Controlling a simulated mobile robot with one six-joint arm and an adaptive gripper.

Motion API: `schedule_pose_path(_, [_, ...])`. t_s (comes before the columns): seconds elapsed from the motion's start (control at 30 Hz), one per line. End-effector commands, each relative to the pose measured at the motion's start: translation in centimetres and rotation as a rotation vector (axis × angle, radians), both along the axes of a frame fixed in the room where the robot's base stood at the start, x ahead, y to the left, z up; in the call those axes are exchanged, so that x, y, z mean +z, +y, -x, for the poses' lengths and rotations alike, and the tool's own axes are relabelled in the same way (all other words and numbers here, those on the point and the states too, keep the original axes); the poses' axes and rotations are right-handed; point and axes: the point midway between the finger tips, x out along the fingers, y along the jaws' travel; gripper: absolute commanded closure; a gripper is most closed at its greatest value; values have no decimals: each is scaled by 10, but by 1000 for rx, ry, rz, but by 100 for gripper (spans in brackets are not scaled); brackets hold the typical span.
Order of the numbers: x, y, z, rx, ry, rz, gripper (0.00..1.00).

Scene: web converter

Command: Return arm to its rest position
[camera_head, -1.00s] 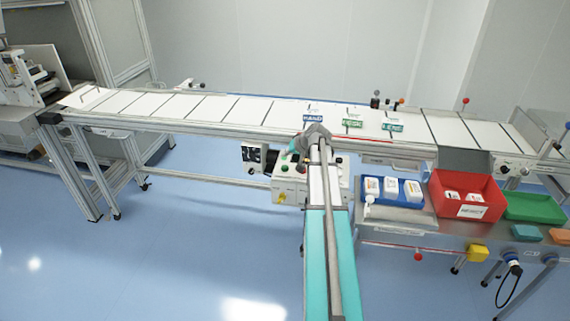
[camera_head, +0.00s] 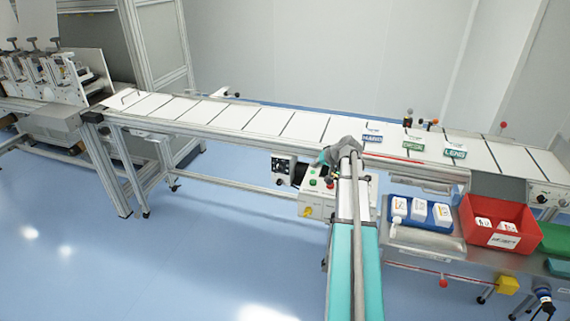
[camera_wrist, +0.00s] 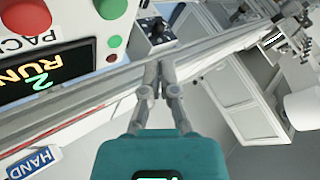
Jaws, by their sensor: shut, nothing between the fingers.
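My arm reaches away from the camera in the head view, its grey joint (camera_head: 343,152) over the front side of the conveyor (camera_head: 250,118). My gripper's fingers are hard to make out there. In the wrist view my gripper (camera_wrist: 155,78) has its two grey fingers together with nothing between them, beyond its teal body (camera_wrist: 140,155). The fingers appear in front of a rail edge, apart from the control panel at upper left. Part of the control box (camera_head: 312,203) is hidden by my arm.
Labelled packs, HAND (camera_head: 372,137), a green one (camera_head: 413,146) and LENS (camera_head: 455,152), lie on the belt. A blue tray (camera_head: 440,224) and red bin (camera_head: 472,232) stand right of my arm. A display (camera_wrist: 45,76) reads RUN 2. Floor at left is clear.

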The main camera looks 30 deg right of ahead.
Motion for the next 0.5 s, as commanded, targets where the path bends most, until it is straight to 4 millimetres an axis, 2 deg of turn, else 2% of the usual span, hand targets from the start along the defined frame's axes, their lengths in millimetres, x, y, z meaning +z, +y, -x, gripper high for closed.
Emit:
schedule_pose_path(0.27, [0,3,0,3,2,1,100])
schedule_pose_path(0.37, [0,12,-1,14,12,1,100])
schedule_pose_path(0.5, [-2,40,-1,47,46,6,100])
